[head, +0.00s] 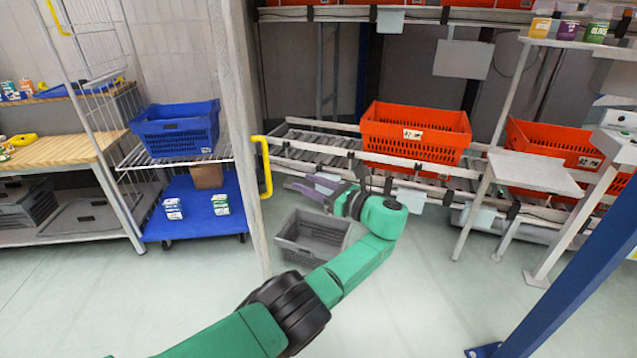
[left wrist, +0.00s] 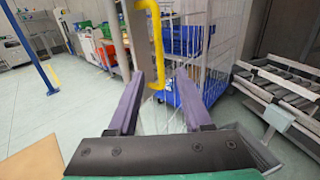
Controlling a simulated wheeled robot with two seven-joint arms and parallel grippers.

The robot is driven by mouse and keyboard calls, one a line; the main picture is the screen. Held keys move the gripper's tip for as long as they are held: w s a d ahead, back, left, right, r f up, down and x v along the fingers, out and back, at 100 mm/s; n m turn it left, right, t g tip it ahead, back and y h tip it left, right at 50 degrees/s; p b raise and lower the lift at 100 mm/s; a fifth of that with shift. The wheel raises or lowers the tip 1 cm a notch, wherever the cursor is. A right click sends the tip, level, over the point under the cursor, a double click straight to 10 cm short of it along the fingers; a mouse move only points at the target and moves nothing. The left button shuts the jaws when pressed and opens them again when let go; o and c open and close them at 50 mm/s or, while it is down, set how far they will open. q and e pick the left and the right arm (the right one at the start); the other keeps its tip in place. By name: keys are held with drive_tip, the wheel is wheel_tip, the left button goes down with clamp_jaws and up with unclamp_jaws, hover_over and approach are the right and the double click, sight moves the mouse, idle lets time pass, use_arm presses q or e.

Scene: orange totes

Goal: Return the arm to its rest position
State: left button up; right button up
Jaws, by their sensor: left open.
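My left arm, green with black joints, reaches in from the bottom left of the head view. Its left gripper (head: 308,188) has purple fingers pointing left, above the floor near a grey crate and in front of the roller conveyor. In the left wrist view the two purple fingers of the left gripper (left wrist: 160,80) stand apart with nothing between them. Beyond them are a yellow handle and a wire trolley. My right gripper is not in either view.
A grey crate (head: 312,238) stands on the floor below the gripper. Orange totes (head: 415,140) sit on the roller conveyor (head: 320,140) behind. A blue crate (head: 178,132) rests on the trolley at left. A yellow handle (head: 263,165) stands close by. Floor at front is clear.

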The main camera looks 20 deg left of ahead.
use_arm(q)
drive_tip(key=s+a+f+n+g+h+p, duration=0.1)
drive_tip(key=s+f+h, duration=0.25)
drive_tip(key=f, duration=0.95)
drive_tip(key=s+f+n+h+p, duration=0.1)
drive_tip(key=s+f+h, duration=0.3)
drive_tip(key=f, duration=0.8)
drive_tip(key=s+a+f+n+g+h, duration=0.15)
drive_tip(key=s+f, duration=0.35)
drive_tip(key=f, duration=0.8)
drive_tip(key=s+d+f+n+g+h+p, duration=0.1)
drive_tip(key=s+d+f+n+h, duration=0.15)
drive_tip(key=s+f, duration=0.55)
drive_tip(key=s+d+f+n+h+p, duration=0.1)
drive_tip(key=s+f+n+h, duration=0.2)
drive_tip(key=s+f, duration=0.55)
drive_tip(key=s+f+n+h, duration=0.1)
drive_tip(key=s+n+h, duration=0.2)
drive_tip(key=s+n, duration=0.6)
drive_tip(key=s, duration=1.2)
drive_tip(key=shift+a+f+p, duration=0.2)
drive_tip(key=shift+a+p, duration=0.15)
drive_tip(key=shift+p, duration=0.05)
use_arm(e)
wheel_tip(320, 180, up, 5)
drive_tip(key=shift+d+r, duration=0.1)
use_arm(q)
drive_tip(key=shift+w, duration=0.1)
